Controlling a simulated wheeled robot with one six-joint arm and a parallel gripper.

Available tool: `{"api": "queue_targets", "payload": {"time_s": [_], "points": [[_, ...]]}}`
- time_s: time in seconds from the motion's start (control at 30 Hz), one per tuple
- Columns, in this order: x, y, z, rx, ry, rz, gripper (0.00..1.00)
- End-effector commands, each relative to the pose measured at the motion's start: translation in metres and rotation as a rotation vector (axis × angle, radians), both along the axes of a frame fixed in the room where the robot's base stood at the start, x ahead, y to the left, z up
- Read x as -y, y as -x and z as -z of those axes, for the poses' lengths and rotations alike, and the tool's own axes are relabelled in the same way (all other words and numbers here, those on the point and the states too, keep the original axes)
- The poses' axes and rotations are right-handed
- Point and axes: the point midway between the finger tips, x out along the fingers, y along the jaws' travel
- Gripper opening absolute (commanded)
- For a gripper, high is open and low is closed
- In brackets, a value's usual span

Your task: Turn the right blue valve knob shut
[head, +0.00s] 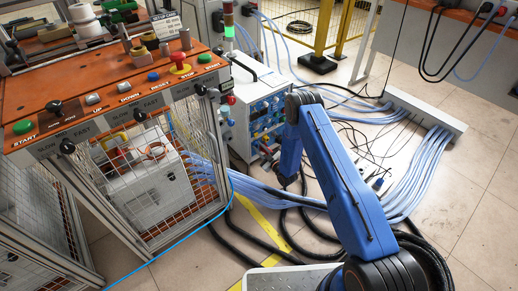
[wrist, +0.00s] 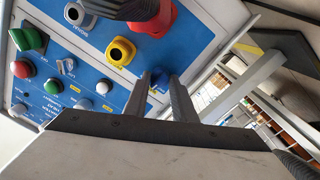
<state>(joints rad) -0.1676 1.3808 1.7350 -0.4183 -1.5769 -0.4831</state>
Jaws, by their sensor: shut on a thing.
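The induction heater (head: 238,98) is a white box with a blue front panel (head: 262,118), left of my blue arm in the head view. In the wrist view the panel (wrist: 98,60) is close and tilted. A small blue valve knob (wrist: 157,86) shows between the fingertips of my gripper (wrist: 163,84), at the panel's edge. The fingers are shut on this knob and hide much of it. How far the knob is turned cannot be told. In the head view my arm covers part of the panel, and the fingertips cannot be made out.
In the wrist view a yellow fitting (wrist: 120,52) and a red fitting (wrist: 158,18) stand out of the panel close to the fingers. A green switch (wrist: 30,40) is farther left. Blue hoses (head: 425,175) and black cables cover the floor. An orange control console (head: 120,95) stands left.

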Motion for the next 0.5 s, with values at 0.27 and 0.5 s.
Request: {"api": "queue_targets", "payload": {"time_s": [0.27, 0.5], "points": [[0.0002, 0.0008, 0.0014, 0.153, 0.213, -0.001, 0.02], [0.0002, 0.0010, 0.0022, 0.286, 0.397, -0.001, 0.02]]}}
